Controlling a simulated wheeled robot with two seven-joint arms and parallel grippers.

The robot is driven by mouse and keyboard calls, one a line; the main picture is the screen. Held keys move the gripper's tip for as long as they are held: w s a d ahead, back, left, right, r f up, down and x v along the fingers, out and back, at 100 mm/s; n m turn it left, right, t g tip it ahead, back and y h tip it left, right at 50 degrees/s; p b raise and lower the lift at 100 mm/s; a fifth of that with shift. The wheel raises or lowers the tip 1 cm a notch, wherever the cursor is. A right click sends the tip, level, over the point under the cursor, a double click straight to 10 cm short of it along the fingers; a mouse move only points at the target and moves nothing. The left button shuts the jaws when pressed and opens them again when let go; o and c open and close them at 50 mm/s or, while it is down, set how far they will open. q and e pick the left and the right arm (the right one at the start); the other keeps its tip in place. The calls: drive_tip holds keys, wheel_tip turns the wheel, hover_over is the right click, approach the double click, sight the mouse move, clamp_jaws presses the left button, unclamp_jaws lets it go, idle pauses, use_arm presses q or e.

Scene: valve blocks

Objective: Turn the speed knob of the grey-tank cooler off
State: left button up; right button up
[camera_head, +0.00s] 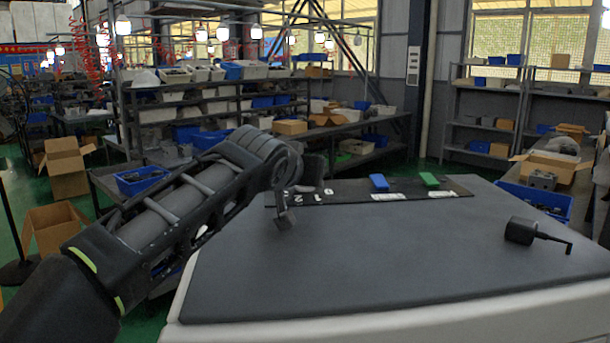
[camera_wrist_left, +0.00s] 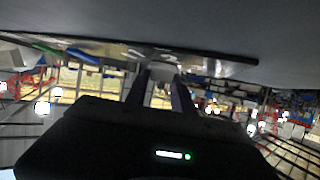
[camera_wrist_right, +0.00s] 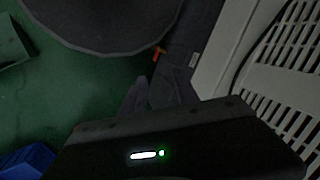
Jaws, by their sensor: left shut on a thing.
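The cooler top (camera_head: 420,250) is a pale housing with a dark grey surface. A black control strip (camera_head: 350,196) along its far edge has the white marks 0, 1 and 2, a blue switch (camera_head: 379,183) and a green switch (camera_head: 429,179). My left gripper (camera_head: 285,218) is at the strip's left end, beside the numbers. In the left wrist view its fingers (camera_wrist_left: 162,85) are closed at the strip near the numbers; the knob is mostly hidden between them. My right gripper (camera_wrist_right: 160,90) hangs low beside a white louvred panel (camera_wrist_right: 285,85); its finger gap is unclear. No grey tank can be made out.
A black cylinder with a bent rod (camera_head: 522,231) lies on the right of the top. The middle of the top is clear. Shelves with bins (camera_head: 190,100) and cardboard boxes (camera_head: 66,165) stand behind and left. A blue crate (camera_head: 535,203) is beyond the right edge.

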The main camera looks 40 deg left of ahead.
use_arm(q)
clamp_jaws()
drive_tip(key=shift+r+h, duration=0.1)
drive_tip(key=shift+h, duration=0.2)
drive_tip(key=shift+r+m+t+h+p, duration=0.1)
drive_tip(key=shift+m+t+h+p, duration=0.2)
drive_tip(key=shift+m+h+p, duration=0.4)
drive_tip(key=shift+m+h, duration=0.8)
drive_tip(key=shift+h, duration=0.1)
drive_tip(key=m+h, duration=0.3)
drive_tip(key=shift+a+h, duration=0.1)
drive_tip(key=shift+h, duration=0.3)
drive_tip(key=shift+m+h+p, duration=0.75)
drive_tip(key=shift+m+h, duration=0.25)
drive_tip(key=shift+m, duration=0.1)
drive_tip(key=shift+m+g+h+p, duration=0.35)
drive_tip(key=shift+m+g+h, duration=0.05)
drive_tip(key=shift+m+h, duration=0.1)
drive_tip(key=shift+f, duration=0.2)
